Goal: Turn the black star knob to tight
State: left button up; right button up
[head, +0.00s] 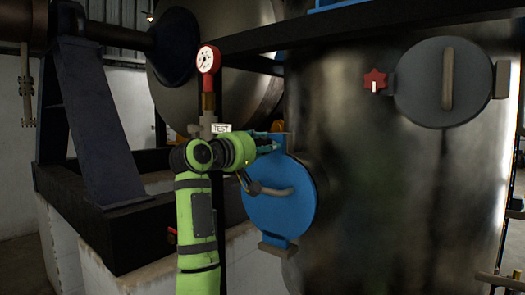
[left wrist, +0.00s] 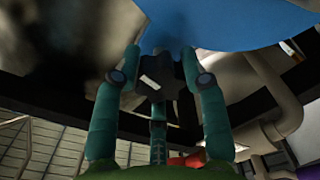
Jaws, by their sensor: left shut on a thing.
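The black star knob (left wrist: 158,82) with a white mark shows between my gripper's fingers in the left wrist view, beside the blue round cover (left wrist: 225,20). My left gripper (left wrist: 158,62) is shut on the knob, with green fingers on both sides and another finger below. In the head view my left gripper (head: 277,143) reaches from the left to the upper edge of the blue cover (head: 270,213), which has a curved handle. The knob is hidden there behind the gripper. I cannot read any tight marking. My right gripper is not in view.
A red star knob (head: 375,81) sits at the left of a grey round cover (head: 440,82) on the large metal tank (head: 350,190). A pressure gauge (head: 208,60) and a TEST tag (head: 221,128) stand close above my left wrist. A dark frame (head: 90,120) is at left.

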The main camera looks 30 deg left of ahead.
pick_arm(q)
jog(key=m, duration=0.2)
jog(key=f+m, duration=0.1)
jog(key=m, duration=0.1)
jog(key=shift+w+d, duration=0.15)
jog(key=m, duration=0.3)
jog(key=shift+m, duration=0.3)
jog(key=m+p, duration=0.1)
jog(key=m, duration=0.2)
jog(key=shift+m, duration=0.3)
jog(key=shift+m+p, duration=0.6)
jog(key=shift+m, duration=1.2)
jog(key=o, duration=1.2)
jog(key=shift+c, duration=0.2)
jog(key=shift+a, duration=0.2)
